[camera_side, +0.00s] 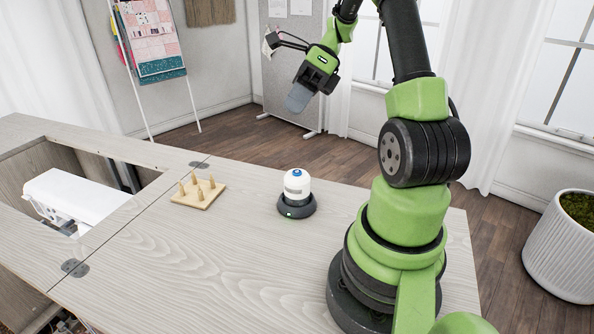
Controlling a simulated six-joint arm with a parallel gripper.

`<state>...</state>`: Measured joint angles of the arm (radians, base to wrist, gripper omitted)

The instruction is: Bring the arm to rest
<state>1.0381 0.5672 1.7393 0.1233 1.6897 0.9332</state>
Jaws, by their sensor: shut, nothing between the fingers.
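My arm is green and black and stands at the right of the wooden cabinet top (190,270). It is raised, with its end up at the top middle of the view. My gripper (298,97) hangs in the air above and beyond the far edge of the cabinet top, pointing down and left. Its grey fingers are closed together with nothing between them. It touches nothing.
A white device with a blue button on a dark round base (297,205) stands on the top, left of my base. A pegged wooden board (188,201) lies further left. A white sewing machine (75,196) sits in the cabinet opening. A planter (558,255) stands at right.

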